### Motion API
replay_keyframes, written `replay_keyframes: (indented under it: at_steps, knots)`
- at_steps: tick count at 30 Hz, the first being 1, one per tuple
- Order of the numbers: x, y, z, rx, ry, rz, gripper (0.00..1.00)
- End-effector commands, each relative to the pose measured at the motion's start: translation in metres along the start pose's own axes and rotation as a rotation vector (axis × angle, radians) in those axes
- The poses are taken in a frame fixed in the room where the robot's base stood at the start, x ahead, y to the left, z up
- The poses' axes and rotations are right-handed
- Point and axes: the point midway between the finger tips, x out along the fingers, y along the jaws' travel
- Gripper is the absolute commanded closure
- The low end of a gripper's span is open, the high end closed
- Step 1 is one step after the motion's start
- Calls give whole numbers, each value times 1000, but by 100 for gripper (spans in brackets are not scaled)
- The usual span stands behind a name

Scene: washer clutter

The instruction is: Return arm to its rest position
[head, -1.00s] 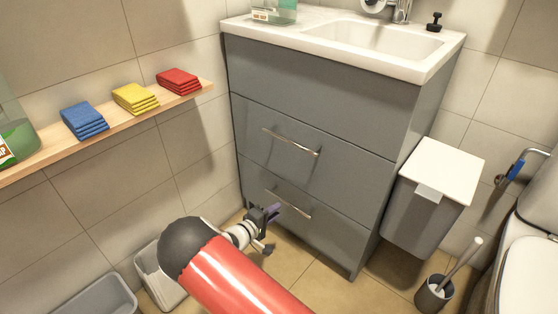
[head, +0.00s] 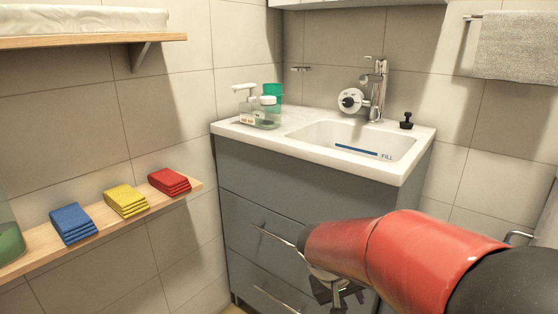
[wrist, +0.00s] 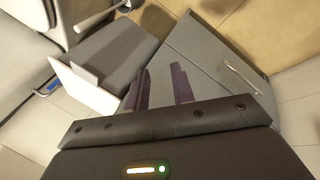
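My gripper (wrist: 160,88) shows in the wrist view with its two purple-grey fingers apart and nothing between them. In the head view my red arm reaches in from the right, and my gripper (head: 338,291) is partly hidden below it, in front of the grey vanity cabinet (head: 270,185). In the wrist view the fingers point toward the cabinet (wrist: 205,60) and the grey bin with a white lid (wrist: 85,88). I cannot tell the exact gap to the cabinet.
The sink (head: 350,140) has a tap (head: 378,90), soap dispensers and a green cup (head: 272,93) beside it. A wooden shelf (head: 100,228) at left holds blue (head: 72,223), yellow (head: 126,200) and red (head: 169,181) cloths. A towel (head: 518,48) hangs at right.

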Motion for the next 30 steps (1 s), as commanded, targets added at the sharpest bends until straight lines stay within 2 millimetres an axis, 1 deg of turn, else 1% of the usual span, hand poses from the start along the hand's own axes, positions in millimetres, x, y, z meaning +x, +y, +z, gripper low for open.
replay_keyframes:
  at_steps: [1, 6, 9, 12, 15, 18, 21, 30]
  knots:
    - [-17, 14, 15, 37, 16, -54, 75]
    - [-58, 34, 64, 110, 85, -212, 75]
    - [-80, 40, 91, 145, 146, -285, 75]
    - [-97, 41, 113, 170, 208, -337, 75]
    - [-109, 39, 129, 187, 262, -369, 75]
    - [-115, 37, 139, 193, 297, -385, 75]
    - [-118, 36, 143, 196, 313, -393, 75]
    - [-118, 35, 143, 196, 314, -393, 75]
